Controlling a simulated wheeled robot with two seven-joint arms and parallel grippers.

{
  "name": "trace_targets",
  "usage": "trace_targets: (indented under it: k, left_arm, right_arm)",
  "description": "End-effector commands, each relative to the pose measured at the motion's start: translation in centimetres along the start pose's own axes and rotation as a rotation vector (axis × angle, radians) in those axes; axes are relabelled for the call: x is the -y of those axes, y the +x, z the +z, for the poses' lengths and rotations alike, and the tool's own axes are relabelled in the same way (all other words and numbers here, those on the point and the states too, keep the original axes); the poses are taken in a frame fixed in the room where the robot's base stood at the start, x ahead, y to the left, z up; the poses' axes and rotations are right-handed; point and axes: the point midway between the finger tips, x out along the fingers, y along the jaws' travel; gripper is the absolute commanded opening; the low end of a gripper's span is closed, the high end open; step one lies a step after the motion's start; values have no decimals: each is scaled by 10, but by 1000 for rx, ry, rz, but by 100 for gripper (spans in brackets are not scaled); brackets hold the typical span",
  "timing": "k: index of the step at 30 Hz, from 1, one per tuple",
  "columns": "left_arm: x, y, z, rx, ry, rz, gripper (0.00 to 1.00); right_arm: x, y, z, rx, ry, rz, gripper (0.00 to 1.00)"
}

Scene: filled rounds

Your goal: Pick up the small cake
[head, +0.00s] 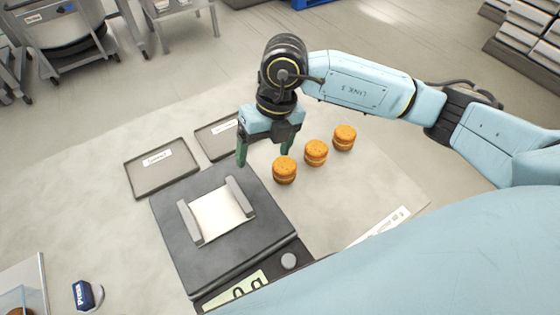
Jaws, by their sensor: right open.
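Three round orange-brown filled cakes stand in a slanting row on the pale table: a near one (284,170), a middle one (316,153) and a far one (344,137). They look much alike, and I cannot tell which is the small one. My right gripper (262,158) points down, open and empty, above the far edge of the scale, just left of the near cake. One finger is on the left, the other close to that cake; I cannot tell whether it touches. My left gripper is not in view.
A dark scale (175,225) with a bracketed pale plate (222,212) reads 0 g. Two labelled dark trays, one left (160,182) and one behind (214,149), lie beyond it. A blue press button (86,296) is at lower left, beside a clear container (14,300).

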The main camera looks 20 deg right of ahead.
Motion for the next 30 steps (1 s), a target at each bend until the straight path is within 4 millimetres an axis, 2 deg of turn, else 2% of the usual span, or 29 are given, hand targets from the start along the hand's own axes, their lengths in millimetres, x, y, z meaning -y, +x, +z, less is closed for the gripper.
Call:
trace_targets:
  k: [1, 3, 6, 8, 18, 26, 30]
  left_arm:
    - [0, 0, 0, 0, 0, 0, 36]
    - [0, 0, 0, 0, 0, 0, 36]
    - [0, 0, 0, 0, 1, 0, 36]
    - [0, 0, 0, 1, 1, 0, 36]
    - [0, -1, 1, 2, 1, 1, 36]
    - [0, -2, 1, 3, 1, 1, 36]
    - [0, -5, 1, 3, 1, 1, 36]
  right_arm:
    - [18, -6, 6, 11, 24, -82, 81]
    - [35, -11, 10, 18, 53, -164, 81]
    - [49, -13, 12, 23, 75, -224, 81]
    - [53, -7, 12, 23, 81, -238, 81]
    - [67, 52, 13, 22, 79, -235, 81]
    - [72, 71, 12, 21, 78, -234, 81]
    - [81, 91, 12, 20, 79, -234, 81]
